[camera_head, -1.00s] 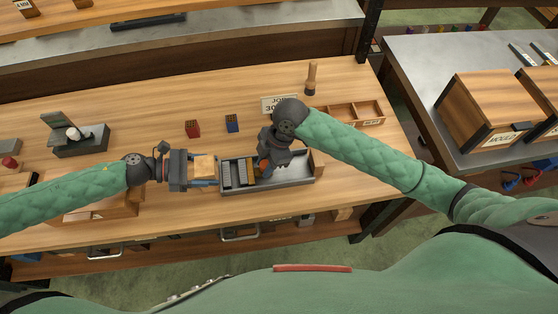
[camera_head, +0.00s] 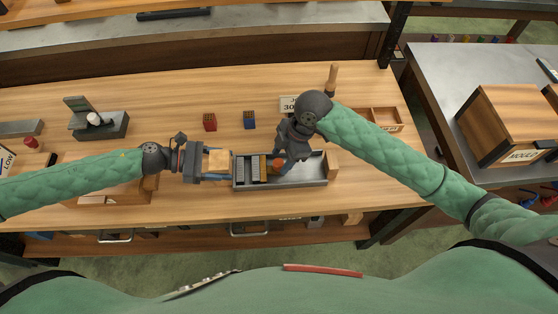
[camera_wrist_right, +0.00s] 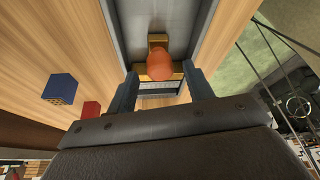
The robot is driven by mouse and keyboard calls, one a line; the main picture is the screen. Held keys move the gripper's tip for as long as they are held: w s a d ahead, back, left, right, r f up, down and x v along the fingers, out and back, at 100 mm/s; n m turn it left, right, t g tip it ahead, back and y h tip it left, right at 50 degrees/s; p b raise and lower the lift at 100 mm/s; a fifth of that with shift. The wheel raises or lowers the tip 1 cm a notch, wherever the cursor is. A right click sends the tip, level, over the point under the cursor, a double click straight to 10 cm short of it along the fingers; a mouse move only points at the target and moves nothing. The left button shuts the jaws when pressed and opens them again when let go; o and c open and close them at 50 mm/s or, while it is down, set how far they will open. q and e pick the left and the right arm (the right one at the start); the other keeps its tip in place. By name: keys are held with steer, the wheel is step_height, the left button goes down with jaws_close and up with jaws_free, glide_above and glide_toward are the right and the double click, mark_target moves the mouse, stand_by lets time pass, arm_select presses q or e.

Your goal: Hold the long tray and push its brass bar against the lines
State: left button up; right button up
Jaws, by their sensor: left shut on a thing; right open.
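The long grey tray (camera_head: 310,180) lies on the bench with a wooden block at each end. My left gripper (camera_head: 218,163) is shut on its left wooden end. The grey lines of type (camera_head: 248,170) stand in the tray's left part. The brass bar (camera_head: 263,168) is just right of them; I cannot tell whether they touch. The bar has an orange knob (camera_wrist_right: 160,65) on it. My right gripper (camera_wrist_right: 161,88) is open over the tray, its fingers on either side of the bar and knob in the right wrist view. The right arm hides part of the tray in the head view.
A red block (camera_head: 210,122) and a blue block (camera_head: 249,120) stand behind the tray. A wooden compartment box (camera_head: 385,119), a sign and a wooden-handled tool (camera_head: 331,78) are at the back right. A dark device (camera_head: 97,121) stands at the left. Bare bench lies between.

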steer(key=s+v, duration=0.1)
steer(key=v, duration=0.8)
steer(key=shift+w, duration=0.5)
steer(key=shift+d, duration=0.1)
arm_select(q)
steer(key=o, duration=1.1)
steer(key=v, duration=1.2)
